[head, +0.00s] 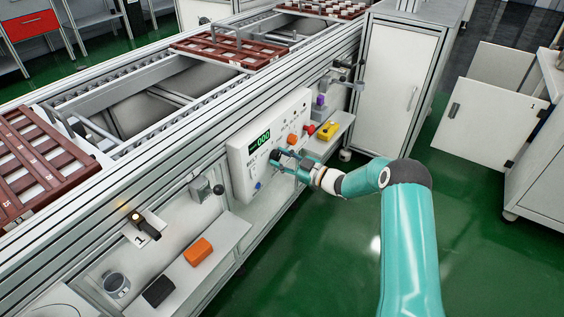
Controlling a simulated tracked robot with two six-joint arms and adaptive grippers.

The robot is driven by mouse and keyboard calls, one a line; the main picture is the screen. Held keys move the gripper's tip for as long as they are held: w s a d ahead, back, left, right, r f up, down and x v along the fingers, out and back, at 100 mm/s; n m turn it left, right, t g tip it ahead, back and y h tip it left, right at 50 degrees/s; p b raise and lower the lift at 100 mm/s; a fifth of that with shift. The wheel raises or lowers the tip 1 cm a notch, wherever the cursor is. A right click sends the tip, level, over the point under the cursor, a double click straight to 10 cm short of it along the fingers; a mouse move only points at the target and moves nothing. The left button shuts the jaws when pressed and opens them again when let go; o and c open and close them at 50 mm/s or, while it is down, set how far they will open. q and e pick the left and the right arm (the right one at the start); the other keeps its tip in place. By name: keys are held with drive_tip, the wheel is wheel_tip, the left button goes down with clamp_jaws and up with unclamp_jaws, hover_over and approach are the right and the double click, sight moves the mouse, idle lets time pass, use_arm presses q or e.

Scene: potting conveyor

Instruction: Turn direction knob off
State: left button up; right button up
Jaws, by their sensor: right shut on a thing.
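A white control panel (237,158) with a green digital display (260,140) is mounted on the side of the conveyor. My right gripper (276,160) is at the panel face, below the display, and is shut on a small dark knob there. The knob is mostly hidden by the fingers, so its pointer direction cannot be read. An orange button (292,140) is to the right of the gripper, and a blue knob (257,186) is below left of it. My left gripper is not in view.
A yellow item (327,131) sits on a shelf right of the panel. An orange block (198,251) and a dark block (158,291) lie on the lower left shelf. A lever box (203,189) protrudes left of the panel. Brown trays (228,48) ride the conveyor.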

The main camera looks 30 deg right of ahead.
drive_tip(key=n+b, duration=0.4)
drive_tip(key=b, duration=0.1)
drive_tip(key=shift+d+f+n+b, duration=0.2)
drive_tip(key=shift+n+b, duration=0.15)
drive_tip(key=shift+n, duration=0.05)
drive_tip(key=shift+r+n+b, duration=0.15)
drive_tip(key=shift+n+b, duration=0.95)
drive_tip(key=shift+b, duration=0.05)
drive_tip(key=o, duration=1.1)
drive_tip(key=shift+a, duration=0.15)
drive_tip(key=shift+o, duration=0.2)
drive_tip(key=shift+s, duration=0.15)
drive_tip(key=shift+s+d, duration=0.2)
drive_tip(key=shift+s, duration=0.1)
drive_tip(key=v, duration=1.1)
